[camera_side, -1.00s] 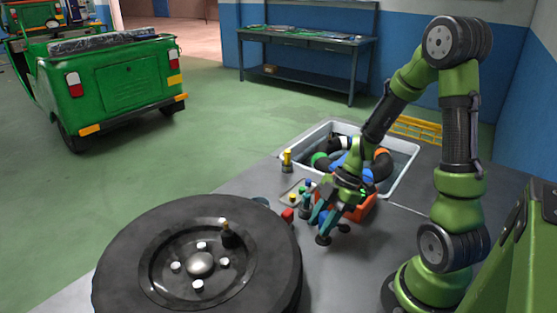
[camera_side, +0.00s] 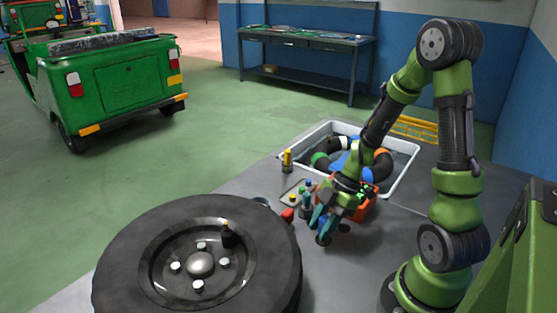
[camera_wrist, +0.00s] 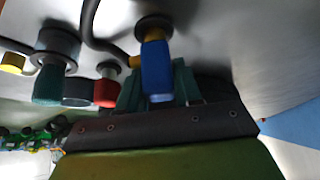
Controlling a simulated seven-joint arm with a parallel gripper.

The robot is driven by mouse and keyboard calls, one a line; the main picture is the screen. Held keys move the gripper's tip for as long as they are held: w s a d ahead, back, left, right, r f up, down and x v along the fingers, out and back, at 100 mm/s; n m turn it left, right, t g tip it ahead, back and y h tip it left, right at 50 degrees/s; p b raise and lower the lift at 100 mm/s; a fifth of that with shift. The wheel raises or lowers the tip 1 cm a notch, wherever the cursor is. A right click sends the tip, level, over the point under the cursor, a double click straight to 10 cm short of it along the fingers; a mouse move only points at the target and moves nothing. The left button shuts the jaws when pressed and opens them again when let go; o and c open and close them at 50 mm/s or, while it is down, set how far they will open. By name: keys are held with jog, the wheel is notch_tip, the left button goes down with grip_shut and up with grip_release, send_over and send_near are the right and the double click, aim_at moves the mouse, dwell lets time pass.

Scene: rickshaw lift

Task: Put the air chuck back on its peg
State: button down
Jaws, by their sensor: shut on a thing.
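A blue grip with a yellow collar, seemingly the air chuck, sits between the fingers of my gripper (camera_wrist: 158,90) in the wrist view; the blue grip (camera_wrist: 156,70) lines up with a dark round disc (camera_wrist: 153,27). A dark hose (camera_wrist: 88,22) curves up close by, and its brass end reaches near the collar. In the side view my gripper (camera_side: 320,212) is low over the grey floor plate, shut on the blue grip, with a dark disc (camera_side: 323,240) just beneath. I cannot tell which part is the peg, or whether the grip touches the disc.
Close beside the fingers are a red knob (camera_wrist: 107,92), a teal knob (camera_wrist: 48,84) and a yellow one (camera_wrist: 12,62). A large wheel (camera_side: 135,250) lies in front left. An orange box (camera_side: 362,208) and a white bin (camera_side: 407,172) of coloured tubes lie behind my gripper.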

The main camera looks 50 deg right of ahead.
jog(key=c, duration=0.7)
grip_release()
jog(key=shift+o, duration=0.4)
jog(key=shift+o, duration=0.9)
jog(key=shift+r, duration=3.5)
